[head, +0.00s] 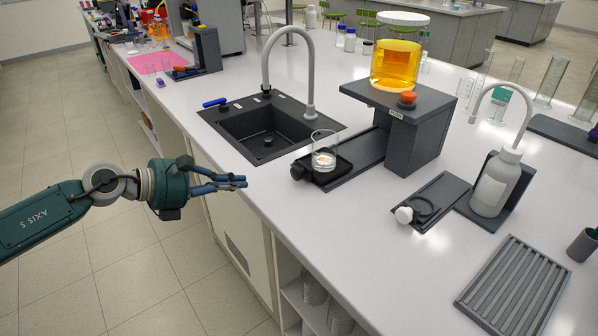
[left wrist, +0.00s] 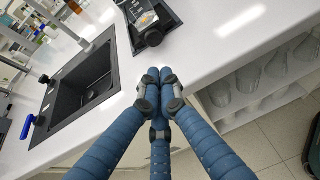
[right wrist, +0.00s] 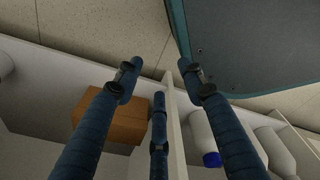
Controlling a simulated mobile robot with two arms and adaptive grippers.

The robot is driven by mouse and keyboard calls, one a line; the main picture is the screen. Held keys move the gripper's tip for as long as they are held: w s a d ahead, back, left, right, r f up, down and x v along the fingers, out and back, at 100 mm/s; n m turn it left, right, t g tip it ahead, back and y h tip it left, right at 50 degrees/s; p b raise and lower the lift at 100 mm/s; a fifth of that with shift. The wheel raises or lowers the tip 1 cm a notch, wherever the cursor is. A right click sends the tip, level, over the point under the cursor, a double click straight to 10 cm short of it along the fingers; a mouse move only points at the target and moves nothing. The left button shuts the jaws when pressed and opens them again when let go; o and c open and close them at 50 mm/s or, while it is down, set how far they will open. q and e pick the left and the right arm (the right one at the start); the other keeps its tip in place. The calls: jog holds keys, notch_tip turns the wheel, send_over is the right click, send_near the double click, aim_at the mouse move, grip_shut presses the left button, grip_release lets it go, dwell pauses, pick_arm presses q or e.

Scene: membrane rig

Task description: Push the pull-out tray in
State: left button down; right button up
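The pull-out tray (head: 318,179) is dark and sticks out on a rail from the base of a dark membrane rig (head: 415,130), toward the bench's front edge. A round black knob (head: 297,172) is at its front end. A glass beaker (head: 324,152) with a little pale content stands on it. In the left wrist view the tray (left wrist: 136,34) and knob (left wrist: 153,38) lie just beyond my fingertips. My right gripper (right wrist: 158,75) is open and empty, outside the head view.
A black sink (head: 268,132) with a grey faucet lies left of the tray. An orange-filled vessel (head: 396,66) sits on the rig. A wash bottle (head: 494,184) and grooved rack (head: 514,287) stand to the right. Under my right gripper are shelves with a brown box (right wrist: 112,118).

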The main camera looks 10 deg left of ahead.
aim_at(294, 177)
pick_arm(q)
jog(key=p+x, duration=0.1)
jog(key=x, duration=0.1)
jog(key=p+x, duration=0.1)
jog(key=x, duration=0.2)
jog(key=shift+w+d+r+p, duration=0.1)
jog(key=shift+w+d+p, duration=0.2)
jog(key=shift+p, duration=0.1)
jog(key=x, duration=0.2)
jog(key=p+x, duration=0.1)
jog(key=x, duration=0.1)
jog(key=p+x, duration=0.1)
jog(key=x, duration=0.2)
jog(key=shift+w+r, duration=0.15)
jog(key=shift+r, duration=0.15)
jog(key=shift+w+d+f, duration=0.1)
jog(key=shift+w+d, duration=0.15)
pick_arm(e)
jog(key=r, duration=0.1)
jog(key=s+a+r, duration=0.1)
jog(key=r, duration=0.3)
jog(key=shift+s+a, duration=0.2)
jog(key=shift+s, duration=0.05)
jog(key=shift+s, duration=0.1)
